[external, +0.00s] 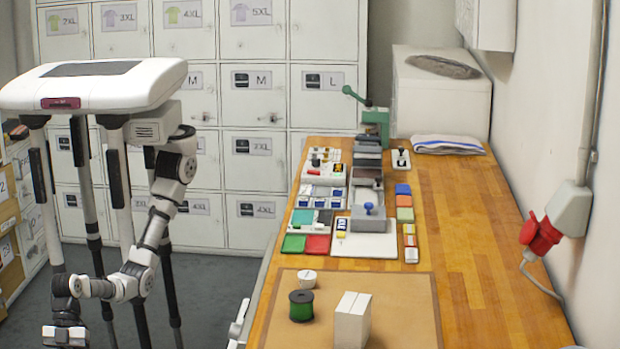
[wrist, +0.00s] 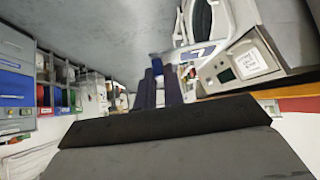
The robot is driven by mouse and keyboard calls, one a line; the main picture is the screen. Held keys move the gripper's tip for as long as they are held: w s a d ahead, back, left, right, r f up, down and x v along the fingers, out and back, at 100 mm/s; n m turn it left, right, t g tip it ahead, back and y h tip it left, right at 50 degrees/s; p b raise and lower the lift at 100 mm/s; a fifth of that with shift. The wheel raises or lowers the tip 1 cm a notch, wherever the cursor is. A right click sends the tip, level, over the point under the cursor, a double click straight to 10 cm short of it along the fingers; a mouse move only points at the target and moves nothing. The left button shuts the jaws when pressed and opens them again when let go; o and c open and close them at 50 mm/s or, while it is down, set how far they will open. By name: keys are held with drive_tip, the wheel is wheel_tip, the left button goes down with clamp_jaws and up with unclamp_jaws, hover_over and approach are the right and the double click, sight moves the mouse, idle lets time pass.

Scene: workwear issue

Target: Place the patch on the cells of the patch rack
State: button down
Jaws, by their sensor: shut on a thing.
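My gripper (external: 66,337) hangs low at the bottom left of the external view, over the floor and well left of the bench. In the wrist view its dark fingers (wrist: 157,90) are close together, shut on a small blue piece at their tips, which looks like the patch (wrist: 155,62). The patch cannot be made out in the external view. White trays with cells stand on the bench's left side; the one with green, blue and white pieces (external: 292,227) may be the patch rack, but I cannot tell for sure.
The wooden bench (external: 470,250) bears a green-handled press (external: 375,120), a grey block with a blue knob (external: 372,218), a green spool (external: 301,306) and a white block (external: 352,322). Its right side is clear. Lockers (external: 255,100) stand behind.

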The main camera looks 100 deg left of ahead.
drive_tip(key=shift+s+a+f, duration=0.1)
drive_tip(key=shift+s+f, duration=0.1)
drive_tip(key=shift+s, duration=0.1)
drive_tip(key=shift+s, duration=0.1)
